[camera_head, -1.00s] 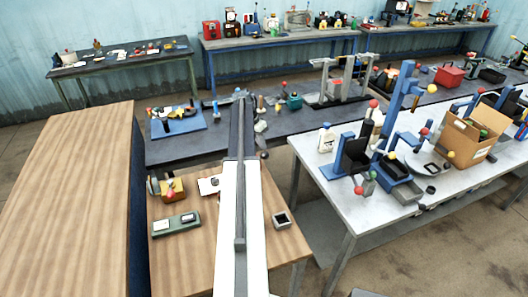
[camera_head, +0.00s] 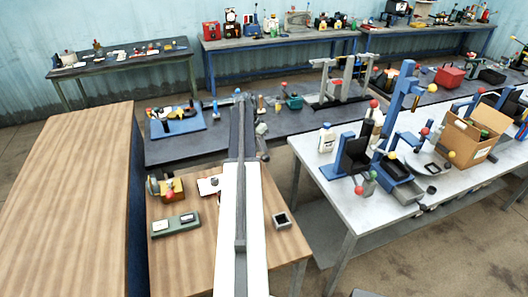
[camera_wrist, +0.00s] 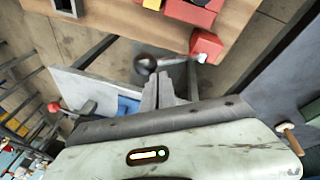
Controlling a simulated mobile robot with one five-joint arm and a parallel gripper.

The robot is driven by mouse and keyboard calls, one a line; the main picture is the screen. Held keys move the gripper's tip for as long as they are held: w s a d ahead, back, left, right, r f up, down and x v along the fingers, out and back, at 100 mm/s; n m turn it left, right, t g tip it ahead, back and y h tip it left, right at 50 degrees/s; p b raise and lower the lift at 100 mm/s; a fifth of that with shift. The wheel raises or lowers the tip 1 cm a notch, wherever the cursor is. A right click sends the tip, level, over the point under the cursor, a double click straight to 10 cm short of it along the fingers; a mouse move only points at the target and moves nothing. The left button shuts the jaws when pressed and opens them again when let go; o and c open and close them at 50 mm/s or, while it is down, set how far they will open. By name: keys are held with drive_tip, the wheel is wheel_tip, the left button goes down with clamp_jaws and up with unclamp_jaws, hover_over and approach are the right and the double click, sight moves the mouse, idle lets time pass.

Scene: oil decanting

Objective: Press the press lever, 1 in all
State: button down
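A lever with a dark ball knob (camera_wrist: 145,65) shows in the wrist view, its rod running right to a red block (camera_wrist: 206,46) at the edge of a wooden surface. I cannot tell for sure that it is the press lever. My gripper (camera_wrist: 160,88) points at the knob from below in the picture. Its grey fingertips look together, with nothing visible between them; contact with the knob is unclear. In the head view my long arm covers this area, and a dark ball (camera_head: 265,156) shows just right of it. My fingertips cannot be made out there.
A wooden bench (camera_head: 205,243) lies under my arm with a green tray (camera_head: 175,225) and a small dark box (camera_head: 281,220). At right a white table (camera_head: 318,163) holds blue stands with red-knobbed levers and a cardboard box (camera_head: 470,137). A dark bench (camera_head: 215,146) runs behind.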

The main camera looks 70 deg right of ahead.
sight(266, 160)
drive_tip(key=shift+s+a+f+b, duration=0.8)
drive_tip(key=shift+a+f+b, duration=0.15)
drive_tip(key=shift+f+b, duration=0.2)
drive_tip(key=shift+s+a+f+b, duration=0.75)
drive_tip(key=shift+a+f+b, duration=0.2)
drive_tip(key=shift+f+b, duration=0.15)
idle(3.3)
idle(0.5)
drive_tip(key=shift+w+d+r+p, duration=0.75)
drive_tip(key=shift+d+r+p, duration=0.15)
drive_tip(key=shift+r+p, duration=0.15)
drive_tip(key=shift+w+d+r+p, duration=0.7)
drive_tip(key=shift+d+r+p, duration=0.2)
drive_tip(key=shift+r+p, duration=0.2)
drive_tip(key=shift+w+d+r+p, duration=0.75)
drive_tip(key=shift+d+r+p, duration=0.15)
drive_tip(key=shift+r+p, duration=0.15)
